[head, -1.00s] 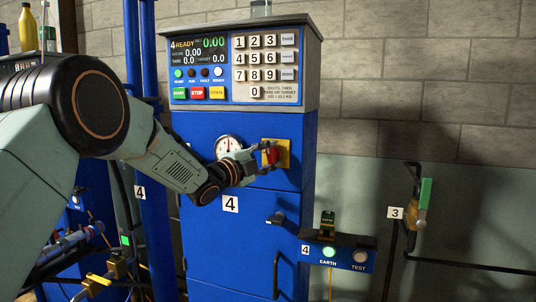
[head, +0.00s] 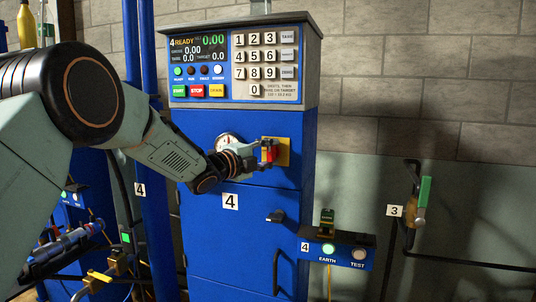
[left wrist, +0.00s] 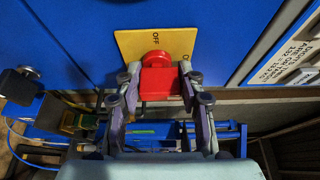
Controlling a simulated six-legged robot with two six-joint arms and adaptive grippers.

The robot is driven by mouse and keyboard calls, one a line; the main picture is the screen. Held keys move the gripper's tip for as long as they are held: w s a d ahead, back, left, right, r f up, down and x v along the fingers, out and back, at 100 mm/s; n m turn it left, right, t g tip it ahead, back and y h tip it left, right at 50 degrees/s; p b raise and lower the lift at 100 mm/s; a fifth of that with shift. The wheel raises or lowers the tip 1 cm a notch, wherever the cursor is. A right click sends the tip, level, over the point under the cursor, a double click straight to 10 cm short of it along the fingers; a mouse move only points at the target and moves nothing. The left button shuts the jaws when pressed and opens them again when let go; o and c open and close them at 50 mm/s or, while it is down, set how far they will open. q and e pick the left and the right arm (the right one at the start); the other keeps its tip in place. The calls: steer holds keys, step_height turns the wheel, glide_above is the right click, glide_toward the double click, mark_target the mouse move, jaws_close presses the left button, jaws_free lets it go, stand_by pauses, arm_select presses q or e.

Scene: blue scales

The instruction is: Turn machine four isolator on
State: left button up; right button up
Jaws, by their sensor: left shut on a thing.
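The machine four isolator is a red handle (head: 269,151) on a yellow plate (head: 284,147), on the front of the blue cabinet (head: 245,265) labelled 4. My left gripper (head: 263,153) reaches it from the left and is shut on the red handle. In the left wrist view the two fingers of my left gripper (left wrist: 156,84) stand on either side of the red handle (left wrist: 156,76). My right gripper is in neither view.
The display (head: 200,48) reads 4 READY and 0.00, above coloured buttons and beside a keypad (head: 265,57). A round gauge (head: 226,140) sits partly behind my left gripper. Below right are a black handle (head: 276,217) and a lit EARTH box (head: 338,248). A green-handled valve (head: 424,195) is far right.

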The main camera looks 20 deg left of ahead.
arm_select(q)
steer(key=o, duration=1.2)
steer(key=shift+d+r, duration=0.1)
steer(key=shift+d, duration=0.15)
steer(key=shift+a, duration=0.1)
steer(key=shift+a, duration=0.1)
steer(key=shift+s, duration=0.1)
steer(key=v, duration=1.2)
